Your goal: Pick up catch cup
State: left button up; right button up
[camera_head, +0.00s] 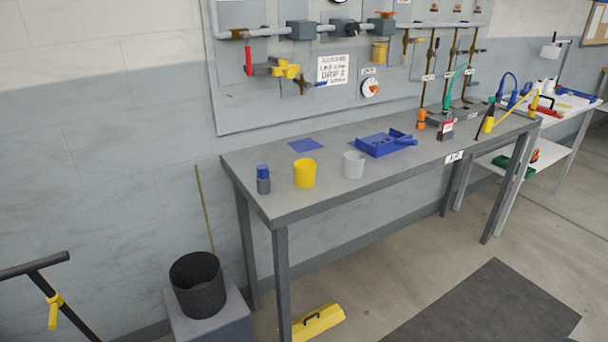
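Two cups stand upright near the left end of the grey workbench (330,185). One is a yellow cup (305,174); the other is a whitish cup (353,165) to its right. I cannot tell from the picture which one is the catch cup. The two cups stand apart with bare bench between them. Neither of my grippers is in view.
A small grey bottle with a blue cap (263,180) stands left of the yellow cup. A blue mat (305,145) lies behind the cups. A blue tray (372,149) sits to the right. A black bin (197,285) stands below left. The bench's front edge is clear.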

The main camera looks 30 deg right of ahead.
aim_at(305, 173)
jog(key=i+j+z, duration=0.65)
jog(key=i+j, duration=0.2)
